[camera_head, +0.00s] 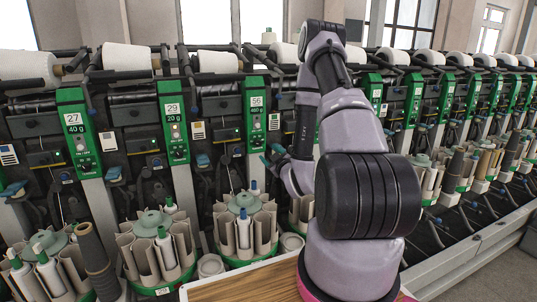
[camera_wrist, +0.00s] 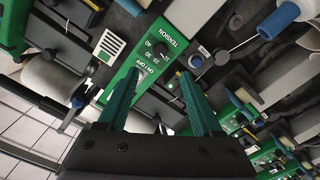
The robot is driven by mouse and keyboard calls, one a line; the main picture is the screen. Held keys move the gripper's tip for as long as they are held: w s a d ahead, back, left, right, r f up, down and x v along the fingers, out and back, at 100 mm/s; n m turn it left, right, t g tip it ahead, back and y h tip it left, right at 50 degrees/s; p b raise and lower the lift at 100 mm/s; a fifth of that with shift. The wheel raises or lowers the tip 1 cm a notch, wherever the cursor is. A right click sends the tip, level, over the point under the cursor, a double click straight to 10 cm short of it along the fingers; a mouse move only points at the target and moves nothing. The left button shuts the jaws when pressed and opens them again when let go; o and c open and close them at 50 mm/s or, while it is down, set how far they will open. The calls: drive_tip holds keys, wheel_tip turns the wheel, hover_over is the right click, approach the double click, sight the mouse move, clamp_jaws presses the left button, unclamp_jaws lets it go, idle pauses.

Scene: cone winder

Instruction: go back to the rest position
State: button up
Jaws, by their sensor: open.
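My gripper (camera_head: 274,158) is in front of the winder's face, left of my raised arm in the head view. Its teal fingers show small there, and my arm hides part of the machine behind it. In the wrist view my gripper (camera_wrist: 160,76) has two green fingers spread apart with nothing between them. Beyond the fingers is a green panel (camera_wrist: 163,44) marked TENSION, with a dark knob. I cannot tell the exact gap between the fingertips and the panel.
Winder units with green number panels (camera_head: 173,122) run across the view, with white yarn cones (camera_head: 127,57) on top. Round magazines (camera_head: 155,222) holding grey tubes stand low in front. A wooden surface (camera_head: 245,284) is at the bottom. A blue-tipped part (camera_wrist: 279,20) is upper right in the wrist view.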

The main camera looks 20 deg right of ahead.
wheel_tip(320, 180, up, 20)
drive_tip(key=s+a+m+g+h, duration=0.1)
drive_tip(key=s+m+g+h, duration=0.1)
drive_tip(key=m+g, duration=0.4)
drive_tip(key=s+a+r+m+g+y, duration=0.1)
drive_tip(key=s+a+r, duration=0.2)
drive_tip(key=s, duration=0.6)
drive_tip(key=s+a+r+m+g+y, duration=0.1)
drive_tip(key=s+a+r+m+g, duration=0.1)
drive_tip(key=s, duration=0.7)
drive_tip(key=s+a+r+m+g+y, duration=0.2)
drive_tip(key=s+a+r, duration=0.2)
drive_tip(key=s, duration=0.5)
drive_tip(key=shift+s+a+r, duration=0.25)
drive_tip(key=shift+s+a, duration=0.1)
drive_tip(key=shift+a, duration=0.55)
